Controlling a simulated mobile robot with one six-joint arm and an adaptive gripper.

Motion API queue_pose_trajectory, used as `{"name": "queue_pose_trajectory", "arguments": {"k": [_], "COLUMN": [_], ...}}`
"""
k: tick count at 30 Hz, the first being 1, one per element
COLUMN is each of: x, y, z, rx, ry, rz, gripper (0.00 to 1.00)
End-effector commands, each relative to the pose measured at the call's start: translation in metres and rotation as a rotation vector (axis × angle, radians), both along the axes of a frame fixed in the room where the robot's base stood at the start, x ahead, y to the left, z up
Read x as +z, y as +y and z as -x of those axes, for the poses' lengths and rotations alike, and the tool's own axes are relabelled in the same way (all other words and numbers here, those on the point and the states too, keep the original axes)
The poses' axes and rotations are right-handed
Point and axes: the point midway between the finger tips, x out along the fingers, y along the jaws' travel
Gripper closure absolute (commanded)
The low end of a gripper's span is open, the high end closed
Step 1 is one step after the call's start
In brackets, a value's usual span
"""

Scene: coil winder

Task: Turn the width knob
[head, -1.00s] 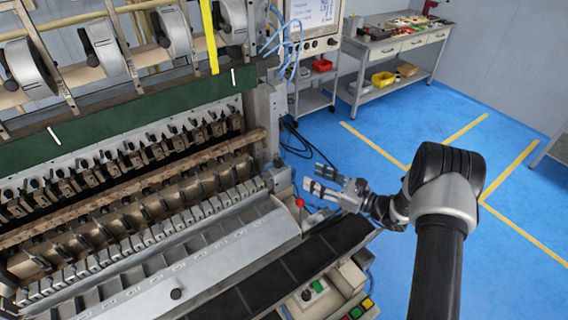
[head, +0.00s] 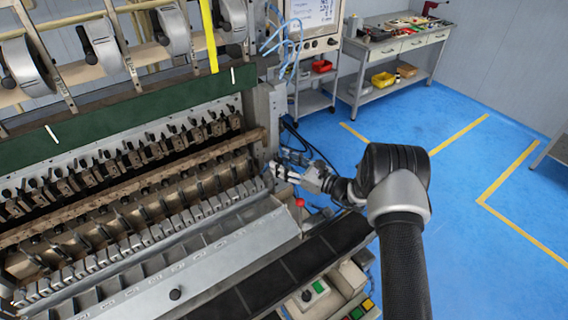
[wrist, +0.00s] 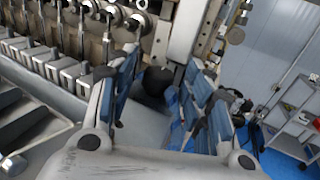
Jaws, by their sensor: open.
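A dark round knob, which I take to be the width knob (wrist: 157,80), shows in the wrist view on a grey block at the machine's right end. My gripper (wrist: 163,75) is open, with one blue-padded finger on each side of the knob in the picture. A gap shows at least on the left side; I cannot tell how deep the knob sits between the fingers. In the head view my gripper (head: 278,173) is at the right end of the coil winder (head: 215,245) and hides the knob there.
A red ball-topped lever (head: 299,202) stands just in front of my gripper. A control box with a green button (head: 318,286) sits at the machine's front. A grey trolley (head: 314,100) and a workbench (head: 400,50) stand behind. The blue floor at right is open.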

Motion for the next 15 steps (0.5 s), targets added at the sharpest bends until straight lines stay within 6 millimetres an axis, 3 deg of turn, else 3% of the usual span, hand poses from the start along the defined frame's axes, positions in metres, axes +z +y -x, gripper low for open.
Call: {"name": "queue_pose_trajectory", "arguments": {"k": [15], "x": [-0.0001], "y": [-0.0002], "z": [0.0004], "rx": [0.0], "ry": [0.0], "rz": [0.0], "gripper": [0.86]}}
